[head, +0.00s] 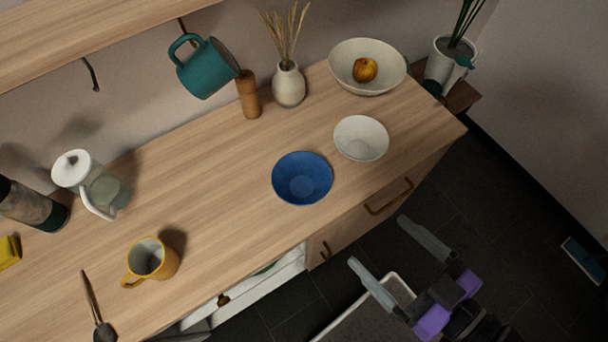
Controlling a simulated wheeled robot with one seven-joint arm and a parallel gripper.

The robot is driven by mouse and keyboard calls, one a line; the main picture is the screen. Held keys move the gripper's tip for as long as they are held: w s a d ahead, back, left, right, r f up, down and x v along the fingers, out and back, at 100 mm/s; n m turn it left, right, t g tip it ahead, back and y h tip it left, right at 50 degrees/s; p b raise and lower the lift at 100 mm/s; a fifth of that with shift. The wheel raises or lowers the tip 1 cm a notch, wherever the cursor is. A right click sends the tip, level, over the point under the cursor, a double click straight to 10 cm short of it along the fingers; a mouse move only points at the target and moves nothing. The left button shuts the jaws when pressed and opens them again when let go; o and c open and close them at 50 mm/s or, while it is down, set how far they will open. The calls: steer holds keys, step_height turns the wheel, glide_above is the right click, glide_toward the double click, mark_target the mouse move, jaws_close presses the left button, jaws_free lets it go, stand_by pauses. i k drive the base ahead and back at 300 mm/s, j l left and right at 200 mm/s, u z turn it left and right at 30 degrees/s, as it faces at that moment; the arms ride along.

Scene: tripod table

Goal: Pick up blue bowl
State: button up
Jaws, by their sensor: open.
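The blue bowl (302,179) sits upright on the wooden counter, near its front edge, and looks empty. A smaller white bowl (361,138) stands close beside it, to the upper right. My gripper (386,246) is at the lower right, in front of the counter, with its two grey fingers spread apart and nothing between them. It is to the lower right of the blue bowl and apart from it.
A large cream bowl (367,67) holds an apple (365,69). A vase (289,85), wooden mill (248,94) and hanging teal mug (207,68) are behind. A yellow mug (152,261) stands at left. The counter (215,185) left of the blue bowl is clear.

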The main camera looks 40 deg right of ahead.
mark_target(301, 177)
steer(key=k+j+u, duration=0.2)
steer(key=u, duration=0.25)
steer(key=k+j+u, duration=0.15)
steer(key=j+u, duration=0.15)
steer(key=u, duration=0.15)
